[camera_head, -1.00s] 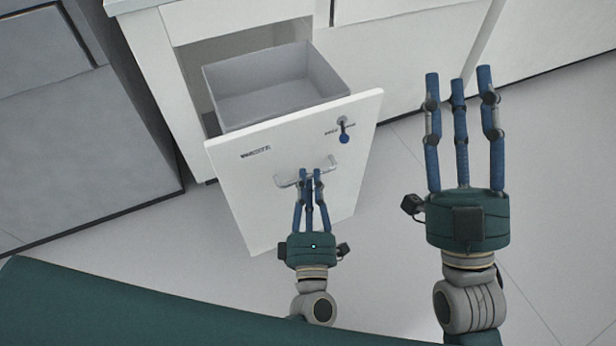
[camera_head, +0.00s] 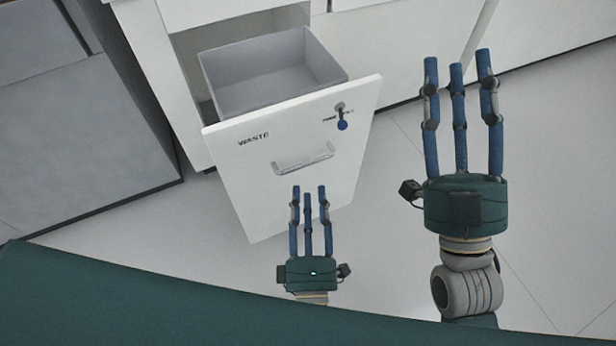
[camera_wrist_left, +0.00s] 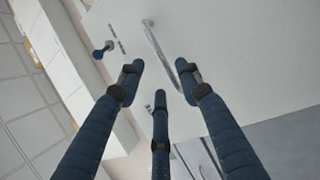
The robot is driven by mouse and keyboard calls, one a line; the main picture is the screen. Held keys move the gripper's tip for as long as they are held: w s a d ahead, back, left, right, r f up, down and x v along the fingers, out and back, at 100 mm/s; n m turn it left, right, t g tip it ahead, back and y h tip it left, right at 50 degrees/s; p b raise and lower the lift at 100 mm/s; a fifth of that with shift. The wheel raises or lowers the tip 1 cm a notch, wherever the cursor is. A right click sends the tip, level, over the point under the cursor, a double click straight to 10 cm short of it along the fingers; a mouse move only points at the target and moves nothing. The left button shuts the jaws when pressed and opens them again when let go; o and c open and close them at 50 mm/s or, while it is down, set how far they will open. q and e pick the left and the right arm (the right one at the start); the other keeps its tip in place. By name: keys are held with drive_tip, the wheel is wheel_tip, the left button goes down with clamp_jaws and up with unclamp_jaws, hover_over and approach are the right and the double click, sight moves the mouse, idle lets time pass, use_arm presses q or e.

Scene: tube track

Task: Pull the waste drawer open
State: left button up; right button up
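The waste drawer (camera_head: 230,180) stands pulled out of the white cabinet, with a grey bin (camera_head: 275,80) inside and "WASTE" on its front. Its silver bar handle (camera_head: 303,158) is bare, and it also shows in the left wrist view (camera_wrist_left: 160,45). My left gripper (camera_head: 309,190) is open and empty, just in front of and below the handle, with its blue fingers apart and clear of it. My right gripper (camera_head: 458,60) is open and empty, off to the right of the drawer.
A blue key (camera_head: 342,125) sits in a lock at the upper right of the drawer front. A grey cabinet (camera_head: 85,140) stands at the left. The floor (camera_head: 400,240) right of the drawer is clear. A dark green surface (camera_head: 130,305) crosses the bottom.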

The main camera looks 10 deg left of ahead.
use_arm(q)
drive_tip(key=shift+v, duration=2.35)
